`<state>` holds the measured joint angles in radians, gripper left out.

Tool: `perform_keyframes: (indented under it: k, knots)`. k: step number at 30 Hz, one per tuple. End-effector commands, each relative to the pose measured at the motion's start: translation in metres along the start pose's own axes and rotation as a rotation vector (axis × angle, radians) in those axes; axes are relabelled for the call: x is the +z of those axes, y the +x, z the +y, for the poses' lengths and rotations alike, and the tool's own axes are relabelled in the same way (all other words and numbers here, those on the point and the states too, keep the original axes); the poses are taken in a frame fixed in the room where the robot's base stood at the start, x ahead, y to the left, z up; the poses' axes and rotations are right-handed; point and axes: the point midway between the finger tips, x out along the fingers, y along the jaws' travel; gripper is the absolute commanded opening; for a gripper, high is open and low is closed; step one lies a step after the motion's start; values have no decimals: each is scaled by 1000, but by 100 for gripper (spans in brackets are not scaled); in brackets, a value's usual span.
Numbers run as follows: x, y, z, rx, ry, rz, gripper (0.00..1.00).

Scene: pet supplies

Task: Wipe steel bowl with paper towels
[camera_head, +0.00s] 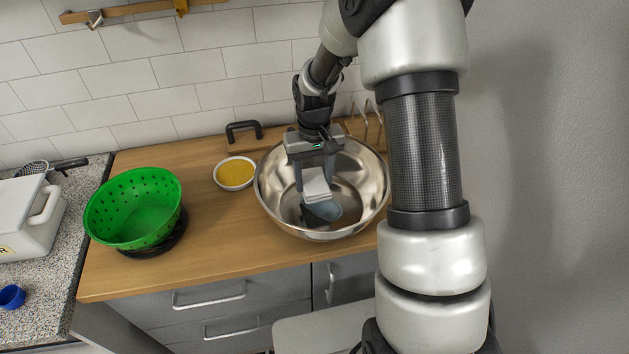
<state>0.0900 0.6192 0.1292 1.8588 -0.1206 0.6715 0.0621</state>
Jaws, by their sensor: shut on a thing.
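The steel bowl (271,200) is wide and shiny. It stands upright on the wooden counter, right of the middle, partly behind my arm. My gripper (314,180) reaches down into the bowl from above and is shut on a white folded pad, which looks like the paper towels (317,187). The towels are low inside the bowl. A grey-blue patch shows just below them, and I cannot tell if it is a reflection or a part. Whether the towels touch the bowl's inner wall is not clear.
A small white bowl of yellow contents (235,174) stands close left of the steel bowl. A green colander (134,208) sits on a dark base further left. A black handle (244,131) and thin upright prongs (366,117) are at the back. The counter's front left is clear.

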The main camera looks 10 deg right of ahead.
Motion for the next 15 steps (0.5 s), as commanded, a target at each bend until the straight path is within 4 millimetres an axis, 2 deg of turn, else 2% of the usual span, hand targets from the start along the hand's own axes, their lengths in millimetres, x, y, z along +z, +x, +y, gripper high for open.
perform_keyframes:
  k: [1, 6, 15]
  knots:
    - [-1, -8, 0, 0, 0, 2, 33]
    - [-1, -22, -1, 0, 0, 2, 33]
    - [-1, -26, -1, 0, 0, 0, 33]
